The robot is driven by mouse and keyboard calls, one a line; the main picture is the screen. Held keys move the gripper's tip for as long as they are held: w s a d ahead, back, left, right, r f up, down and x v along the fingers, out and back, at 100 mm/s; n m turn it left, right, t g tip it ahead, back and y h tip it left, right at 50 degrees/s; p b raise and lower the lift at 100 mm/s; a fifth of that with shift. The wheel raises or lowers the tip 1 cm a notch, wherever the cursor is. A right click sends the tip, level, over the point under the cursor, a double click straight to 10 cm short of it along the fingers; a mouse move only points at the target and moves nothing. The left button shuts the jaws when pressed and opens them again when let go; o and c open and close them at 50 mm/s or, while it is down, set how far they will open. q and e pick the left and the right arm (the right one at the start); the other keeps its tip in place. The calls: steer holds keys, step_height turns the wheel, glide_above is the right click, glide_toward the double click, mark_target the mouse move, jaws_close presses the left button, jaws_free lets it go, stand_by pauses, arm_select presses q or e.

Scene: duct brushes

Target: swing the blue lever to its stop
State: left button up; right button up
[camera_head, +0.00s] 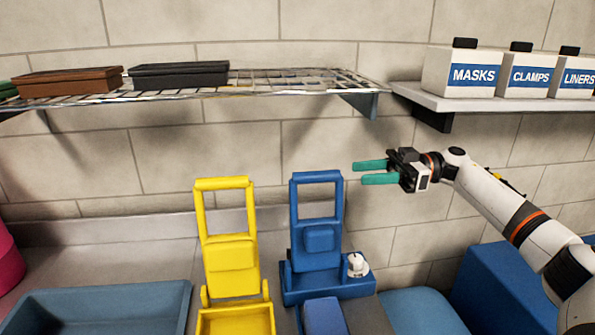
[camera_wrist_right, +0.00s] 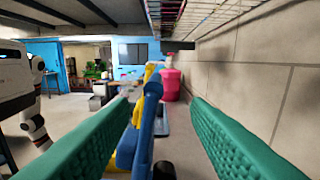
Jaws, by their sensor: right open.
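The blue lever (camera_head: 318,240) stands nearly upright on its blue base, with an open loop handle at the top. In the right wrist view the blue lever (camera_wrist_right: 150,112) shows edge-on, between the two fingers in the picture. My right gripper (camera_head: 358,173) has teal fingers that are open and empty. It is just right of the top of the lever's handle, pointing left towards it, with a small gap in the head view. It also shows in the right wrist view (camera_wrist_right: 168,108). My left gripper is not in view.
A yellow lever (camera_head: 230,240) stands upright left of the blue one. A white knob (camera_head: 356,264) sits beside the blue base. A wire shelf (camera_head: 270,82) overhangs the counter; another shelf (camera_head: 440,100) holds labelled boxes. A blue tray (camera_head: 100,290) is at lower left.

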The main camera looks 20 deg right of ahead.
mark_target(335, 176)
steer(key=x, duration=0.3)
steer(key=p+x, duration=0.1)
steer(key=x, duration=0.2)
steer(key=p+x, duration=0.1)
steer(key=x, duration=0.2)
steer(key=shift+s+a+r, duration=0.15)
steer(key=shift+s+a, duration=0.1)
steer(key=shift+a, duration=0.45)
steer(key=shift+w+a, duration=0.1)
steer(key=shift+a, duration=0.15)
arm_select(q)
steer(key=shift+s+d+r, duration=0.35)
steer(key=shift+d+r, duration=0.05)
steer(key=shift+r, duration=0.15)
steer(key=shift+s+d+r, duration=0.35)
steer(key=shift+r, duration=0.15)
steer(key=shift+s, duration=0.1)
arm_select(e)
steer(key=shift+c, duration=0.9)
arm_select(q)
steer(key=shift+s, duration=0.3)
arm_select(e)
jaws_close()
